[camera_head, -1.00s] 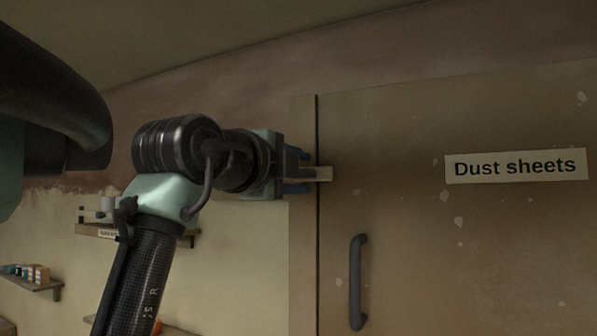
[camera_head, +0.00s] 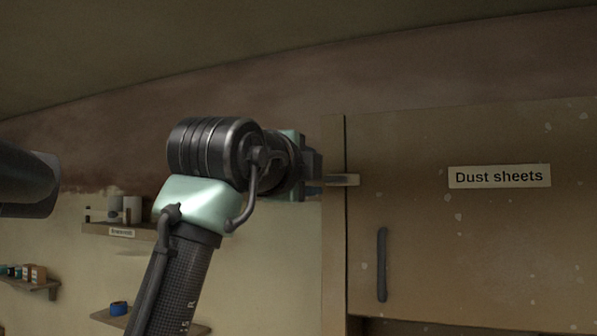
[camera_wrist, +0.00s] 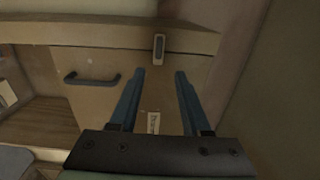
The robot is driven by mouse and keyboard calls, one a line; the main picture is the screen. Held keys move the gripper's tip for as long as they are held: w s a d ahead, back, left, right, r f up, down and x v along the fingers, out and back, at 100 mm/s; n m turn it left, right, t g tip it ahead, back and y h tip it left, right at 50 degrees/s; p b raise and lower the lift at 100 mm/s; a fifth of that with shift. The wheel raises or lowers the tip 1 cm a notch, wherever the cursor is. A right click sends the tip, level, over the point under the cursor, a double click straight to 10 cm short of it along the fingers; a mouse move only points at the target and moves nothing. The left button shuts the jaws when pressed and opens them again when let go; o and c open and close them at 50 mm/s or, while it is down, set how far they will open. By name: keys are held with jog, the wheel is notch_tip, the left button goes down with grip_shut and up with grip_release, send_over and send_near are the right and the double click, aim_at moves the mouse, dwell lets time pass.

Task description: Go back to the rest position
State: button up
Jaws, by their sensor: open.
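My gripper (camera_head: 316,178) is at the left edge of a brown cupboard door (camera_head: 450,250), seen side-on in the head view. In the wrist view my gripper (camera_wrist: 160,74) is open, its two blue fingers apart with nothing between their tips. A small pale catch (camera_head: 342,180) lies level across the seam between frame and door, just right of my fingers. In the wrist view the catch (camera_wrist: 159,47) shows just beyond the fingertips, apart from them.
The door has a dark handle (camera_head: 382,265) and a "Dust sheets" label (camera_head: 499,176). Wall shelves with jars (camera_head: 124,209), small boxes (camera_head: 25,273) and a blue roll (camera_head: 119,308) are at the left. The wall above the cupboard is bare.

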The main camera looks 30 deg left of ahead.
jog(key=shift+d, duration=0.1)
dwell(0.5)
jog(key=shift+f, duration=0.1)
jog(key=s+d+f+n+t+h+b, duration=0.1)
jog(key=d+f+n+t+h+b, duration=0.15)
jog(key=d+f+b, duration=0.4)
jog(key=d+f+n+t+h+b, duration=0.1)
jog(key=d+f+n+t+b, duration=0.2)
jog(key=d, duration=0.7)
jog(key=s+d+f+n+t+b, duration=0.2)
jog(key=s+d+f+n, duration=0.3)
jog(key=s, duration=0.3)
jog(key=s+d+f+n+t+b, duration=0.2)
jog(key=s+d+f+n+b, duration=0.3)
jog(key=s, duration=0.3)
jog(key=shift+s+d+f, duration=0.35)
jog(key=shift+d+f, duration=0.25)
jog(key=shift+f, duration=0.1)
